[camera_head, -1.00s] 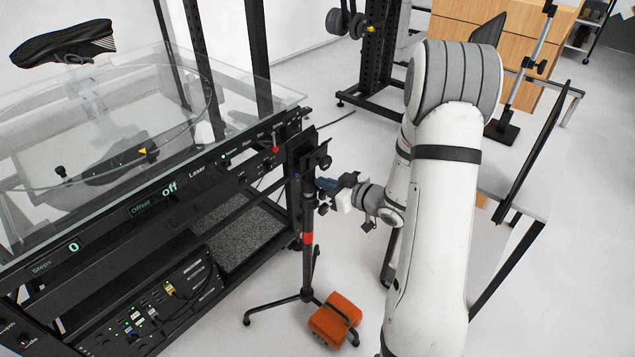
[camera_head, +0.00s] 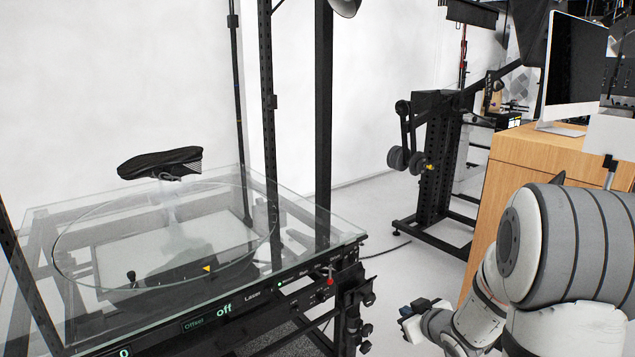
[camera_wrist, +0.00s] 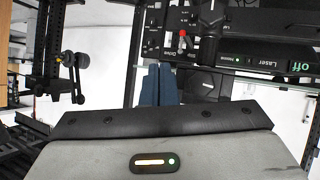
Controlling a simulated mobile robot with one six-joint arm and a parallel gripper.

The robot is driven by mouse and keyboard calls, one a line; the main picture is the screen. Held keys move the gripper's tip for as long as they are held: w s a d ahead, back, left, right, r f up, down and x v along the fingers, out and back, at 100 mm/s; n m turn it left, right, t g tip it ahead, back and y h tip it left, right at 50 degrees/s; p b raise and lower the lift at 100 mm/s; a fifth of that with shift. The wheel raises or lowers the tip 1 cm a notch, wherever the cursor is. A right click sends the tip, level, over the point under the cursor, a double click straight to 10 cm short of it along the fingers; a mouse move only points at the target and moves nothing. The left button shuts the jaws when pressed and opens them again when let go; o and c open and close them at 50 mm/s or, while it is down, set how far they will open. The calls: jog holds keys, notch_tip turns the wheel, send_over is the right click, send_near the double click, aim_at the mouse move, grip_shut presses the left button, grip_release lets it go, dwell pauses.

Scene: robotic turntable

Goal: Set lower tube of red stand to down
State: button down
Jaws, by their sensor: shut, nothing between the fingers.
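The black upper part of the stand (camera_head: 352,318) shows at the bottom of the head view, beside the right corner of the turntable frame. Dark knobs stick out on its right side. Its lower tube, red band and feet are below the picture edge. My gripper (camera_head: 406,311) is to the right of the stand, with a gap between them in the picture. In the wrist view, the blue fingers of my gripper (camera_wrist: 158,86) are together with nothing between them. I cannot clearly make out the stand in the wrist view.
The glass-topped turntable (camera_head: 322,222) fills the left, with a black shoe (camera_head: 160,162) above it. A red-topped switch (camera_head: 329,282) is on its front panel. A wooden desk (camera_head: 510,180) and a black rack (camera_head: 436,155) stand behind.

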jog(key=s+d+r+m+g+h+p, duration=0.1)
jog(key=s+r+m+g+h+p, duration=0.1)
jog(key=s+r+h, duration=0.35)
jog(key=s+a+r+m+g+p, duration=0.1)
jog(key=s+a+r+g, duration=0.1)
jog(key=s, duration=0.5)
jog(key=s+a+r+m+g+y+p, duration=0.1)
jog(key=s+a+r+g+p, duration=0.1)
jog(key=s, duration=0.5)
jog(key=s+a+r+m+g+y+p, duration=0.1)
jog(key=s+a+r+g, duration=0.2)
jog(key=s+r, duration=0.3)
jog(key=shift+s+a+m, duration=0.3)
jog(key=shift+s+a, duration=0.05)
jog(key=shift+s, duration=0.35)
